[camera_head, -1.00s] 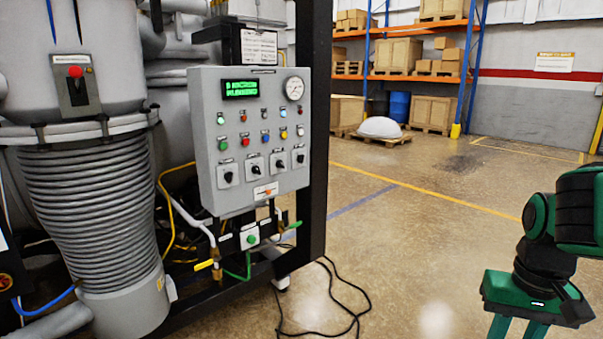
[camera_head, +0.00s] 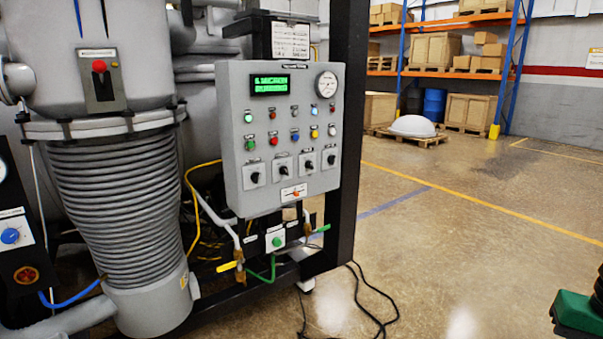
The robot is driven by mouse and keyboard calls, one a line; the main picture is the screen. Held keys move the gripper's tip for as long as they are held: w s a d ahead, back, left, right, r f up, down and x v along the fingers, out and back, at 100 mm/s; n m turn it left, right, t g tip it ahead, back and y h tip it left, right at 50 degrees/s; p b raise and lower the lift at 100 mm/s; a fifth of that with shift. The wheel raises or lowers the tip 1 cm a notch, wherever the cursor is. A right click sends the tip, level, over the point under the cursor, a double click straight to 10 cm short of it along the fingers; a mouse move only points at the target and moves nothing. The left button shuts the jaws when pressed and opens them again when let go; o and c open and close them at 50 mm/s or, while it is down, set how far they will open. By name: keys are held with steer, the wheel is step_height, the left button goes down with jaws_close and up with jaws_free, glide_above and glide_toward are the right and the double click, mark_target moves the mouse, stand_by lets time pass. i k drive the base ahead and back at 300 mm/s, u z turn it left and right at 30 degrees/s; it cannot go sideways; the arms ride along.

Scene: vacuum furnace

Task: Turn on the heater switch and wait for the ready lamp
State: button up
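The grey control panel (camera_head: 235,185) stands at the centre of the head view. It carries a green text display (camera_head: 269,86), a round gauge (camera_head: 327,84), and rows of small coloured lamps and buttons. A row of several black rotary switches (camera_head: 282,167) sits below them. Their labels are too small to read, so I cannot tell which is the heater switch or which lamp is the ready lamp. A small lever or slider with an orange part (camera_head: 295,193) is under the switches. Part of my green arm end shows at the right edge, well apart from the panel; its fingers are out of frame.
The ribbed furnace column (camera_head: 120,200) stands left of the panel, with a red button box (camera_head: 100,75) above. A black upright post (camera_head: 349,130) borders the panel's right side. Black cables (camera_head: 370,305) lie on the floor. Open floor extends right, with shelving (camera_head: 450,75) behind.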

mark_target(284, 171)
steer(key=i, duration=0.85)
steer(key=u, duration=0.05)
